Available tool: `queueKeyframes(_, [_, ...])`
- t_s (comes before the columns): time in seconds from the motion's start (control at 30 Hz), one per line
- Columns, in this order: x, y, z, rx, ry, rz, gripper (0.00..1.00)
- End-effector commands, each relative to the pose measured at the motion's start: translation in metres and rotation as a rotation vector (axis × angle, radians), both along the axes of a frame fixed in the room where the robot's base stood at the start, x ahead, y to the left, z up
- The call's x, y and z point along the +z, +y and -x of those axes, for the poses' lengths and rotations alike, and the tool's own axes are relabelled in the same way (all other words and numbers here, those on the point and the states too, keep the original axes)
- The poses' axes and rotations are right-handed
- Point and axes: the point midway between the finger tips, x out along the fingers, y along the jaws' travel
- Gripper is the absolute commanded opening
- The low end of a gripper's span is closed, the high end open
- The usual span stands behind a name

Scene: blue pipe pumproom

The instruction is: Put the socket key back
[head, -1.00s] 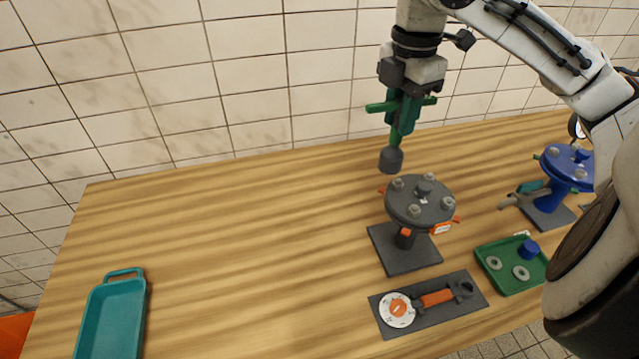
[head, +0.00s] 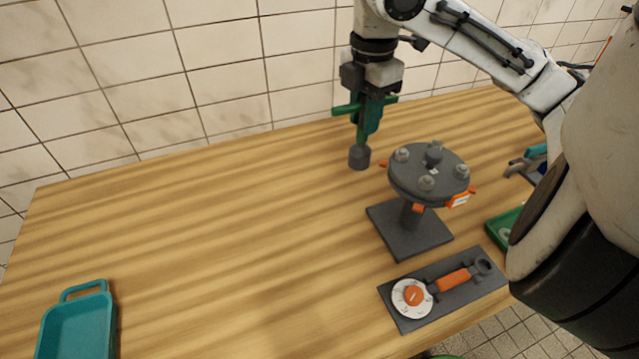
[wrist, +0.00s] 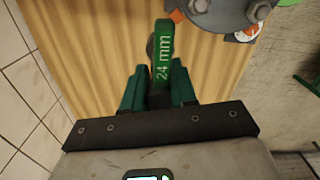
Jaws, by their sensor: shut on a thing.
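My gripper (head: 368,112) is shut on the green socket key (head: 362,135), whose T-bar sticks out on both sides of the jaws. Its dark grey socket (head: 359,157) points down, above the table left of the grey flange. In the wrist view the socket key (wrist: 163,60) reads "24 mm" and stands between the green fingers (wrist: 158,92). A dark grey board (head: 440,287) at the table's front holds a white dial with an orange centre (head: 412,297) and an orange-handled tool (head: 453,280). A teal tray (head: 78,325) lies at the front left and looks empty.
A grey bolted flange (head: 428,175) on a stand with a square base (head: 409,232) stands right of the key. A green tray (head: 499,226) is partly hidden by my body. The table's middle and left (head: 220,220) are clear.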

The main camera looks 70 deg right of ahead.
Motion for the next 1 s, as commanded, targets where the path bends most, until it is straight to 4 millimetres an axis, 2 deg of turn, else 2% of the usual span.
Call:
queueKeyframes(0.03, [-0.014,0.000,0.000,0.000,-0.001,-0.001,0.00])
queueKeyframes(0.27, [-0.027,-0.003,-0.005,-0.001,-0.001,0.000,0.00])
queueKeyframes(0.7, [-0.070,-0.058,-0.076,-0.001,0.001,-0.006,0.00])
queueKeyframes(0.8, [-0.090,-0.067,-0.087,-0.001,0.002,-0.005,0.00])
queueKeyframes(1.0, [-0.112,-0.082,-0.102,-0.001,0.001,0.000,0.00])
